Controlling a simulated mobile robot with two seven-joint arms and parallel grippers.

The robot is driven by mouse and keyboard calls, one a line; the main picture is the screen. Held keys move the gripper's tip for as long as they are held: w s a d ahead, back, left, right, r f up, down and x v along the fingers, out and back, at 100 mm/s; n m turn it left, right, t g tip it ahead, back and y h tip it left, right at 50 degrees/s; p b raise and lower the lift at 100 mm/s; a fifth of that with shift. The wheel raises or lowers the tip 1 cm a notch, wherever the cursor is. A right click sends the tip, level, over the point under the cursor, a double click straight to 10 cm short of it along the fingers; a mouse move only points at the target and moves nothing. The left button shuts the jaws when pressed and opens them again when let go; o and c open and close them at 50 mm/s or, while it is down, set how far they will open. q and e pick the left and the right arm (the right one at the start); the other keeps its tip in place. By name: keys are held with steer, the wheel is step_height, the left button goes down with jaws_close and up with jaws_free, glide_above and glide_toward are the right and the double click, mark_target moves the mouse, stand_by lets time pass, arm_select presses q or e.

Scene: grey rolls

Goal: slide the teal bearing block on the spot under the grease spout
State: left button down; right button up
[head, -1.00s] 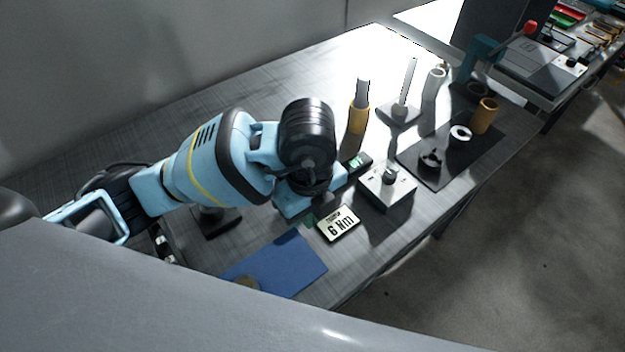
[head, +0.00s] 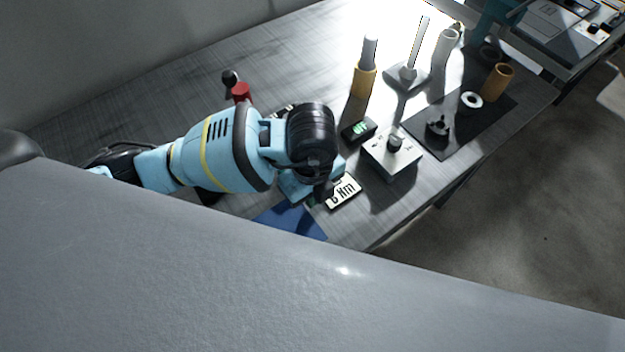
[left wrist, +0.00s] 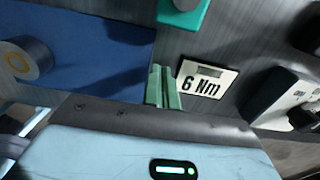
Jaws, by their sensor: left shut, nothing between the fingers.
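A teal block (left wrist: 183,14) with a dark grey part on it shows cut off at the top edge of the left wrist view; it looks like the bearing block. In the head view I cannot make it out behind my left arm. My left gripper (left wrist: 163,76) has its pale green fingers shut together with nothing between them. It is low over the table, apart from the teal block, between a blue mat (left wrist: 90,45) and a "6 Nm" plate (left wrist: 208,80). In the head view the gripper (head: 311,202) is mostly hidden by its wrist. I cannot clearly identify the grease spout or its spot.
A red part (head: 241,92) with a black knob shows behind my arm. A grey box with a knob (head: 392,155) and a small green-lit display (head: 359,130) stand to the right. A grey roll (left wrist: 30,58) lies on the mat. Farther right are upright rolls and a dark mat (head: 460,125).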

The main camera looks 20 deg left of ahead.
arm_select(q)
steer(key=w+a, duration=0.2)
steer(key=shift+w+a+f, duration=0.1)
steer(key=shift+a+f, duration=0.3)
steer(key=shift+w+a, duration=0.15)
steer(key=shift+a, duration=0.05)
arm_select(e)
steer(key=shift+f, duration=0.1)
